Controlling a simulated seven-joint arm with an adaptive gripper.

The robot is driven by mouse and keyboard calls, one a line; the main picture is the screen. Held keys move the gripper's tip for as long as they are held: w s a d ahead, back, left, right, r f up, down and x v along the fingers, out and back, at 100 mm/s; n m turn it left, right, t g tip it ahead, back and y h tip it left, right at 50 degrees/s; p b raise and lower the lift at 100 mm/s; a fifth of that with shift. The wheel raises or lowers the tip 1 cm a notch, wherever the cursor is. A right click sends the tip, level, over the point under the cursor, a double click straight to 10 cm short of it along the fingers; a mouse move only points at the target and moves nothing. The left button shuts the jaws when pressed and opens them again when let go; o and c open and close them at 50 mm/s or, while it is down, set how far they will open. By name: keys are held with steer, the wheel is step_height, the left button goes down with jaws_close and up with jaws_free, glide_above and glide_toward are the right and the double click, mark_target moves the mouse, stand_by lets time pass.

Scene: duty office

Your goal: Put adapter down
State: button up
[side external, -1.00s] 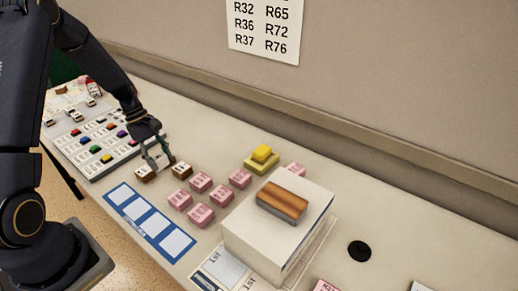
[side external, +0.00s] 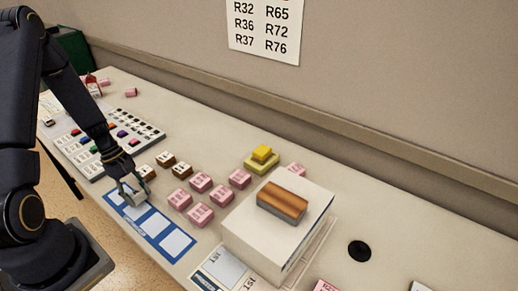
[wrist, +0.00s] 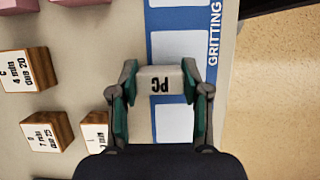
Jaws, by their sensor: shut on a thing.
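My gripper (wrist: 160,90) is shut on a small pale block (wrist: 160,80) with dark letters that read upside down, like "PG". Nothing else is in the jaws, and I cannot tell from its looks that this block is an adapter. The block is over the blue-edged strip of white panels (wrist: 180,15), labelled GRITTING. In the side external view my gripper (side external: 131,191) is at the strip's (side external: 168,246) upper-left end.
Wooden-sided labelled blocks (side external: 165,159) stand just beside my gripper, with several pink blocks (side external: 201,182) to the right. A board of coloured buttons (side external: 122,134) lies behind. A large white box (side external: 270,231) with a brown-topped block (side external: 282,201) stands right. The table's front edge is close.

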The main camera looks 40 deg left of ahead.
steer(key=shift+f, duration=0.15)
steer(key=o, duration=0.9)
steer(key=shift+o, duration=0.2)
